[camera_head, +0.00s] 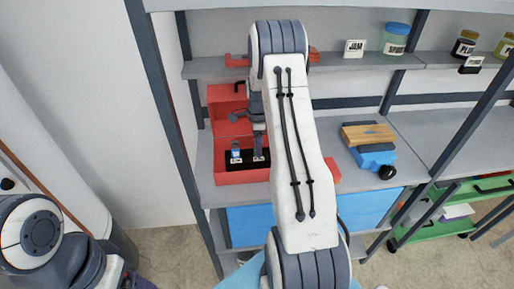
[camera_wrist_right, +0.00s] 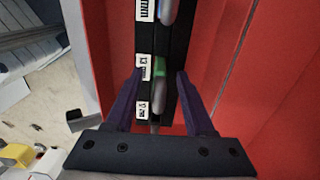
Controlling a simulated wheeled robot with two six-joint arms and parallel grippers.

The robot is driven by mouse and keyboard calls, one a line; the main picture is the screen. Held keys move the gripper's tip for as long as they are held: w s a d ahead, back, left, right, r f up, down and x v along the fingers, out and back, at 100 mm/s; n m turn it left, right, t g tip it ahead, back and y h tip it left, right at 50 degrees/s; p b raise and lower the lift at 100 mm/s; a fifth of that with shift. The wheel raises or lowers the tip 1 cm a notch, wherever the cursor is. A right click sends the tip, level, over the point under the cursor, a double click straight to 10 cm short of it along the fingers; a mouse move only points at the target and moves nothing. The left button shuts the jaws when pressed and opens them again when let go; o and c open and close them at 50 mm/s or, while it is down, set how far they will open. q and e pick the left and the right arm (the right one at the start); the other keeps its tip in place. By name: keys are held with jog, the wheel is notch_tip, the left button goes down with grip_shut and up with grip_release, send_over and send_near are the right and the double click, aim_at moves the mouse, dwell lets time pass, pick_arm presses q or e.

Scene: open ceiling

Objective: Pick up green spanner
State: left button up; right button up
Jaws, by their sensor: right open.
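The green spanner (camera_wrist_right: 160,70) stands in a black holder with white size labels, inside the red toolbox (camera_head: 240,177). In the right wrist view it lies between the two purple fingers of my right gripper (camera_wrist_right: 159,76). The jaws are open, with one finger on each side and a gap to the spanner. Another, greyish tool (camera_wrist_right: 168,10) shows further up the holder. In the head view my right arm hides part of the toolbox, and the green spanner cannot be made out. My left arm is at the lower left; its gripper is not clearly visible.
The toolbox's red walls (camera_wrist_right: 270,80) rise close beside the holder. A blue tool (camera_head: 236,150) stands in the box. A blue object with a wooden top (camera_head: 368,135) is on the shelf to the right. Jars (camera_head: 395,39) stand on the upper shelf.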

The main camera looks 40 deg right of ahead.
jog(key=shift+f, duration=0.65)
grip_shut()
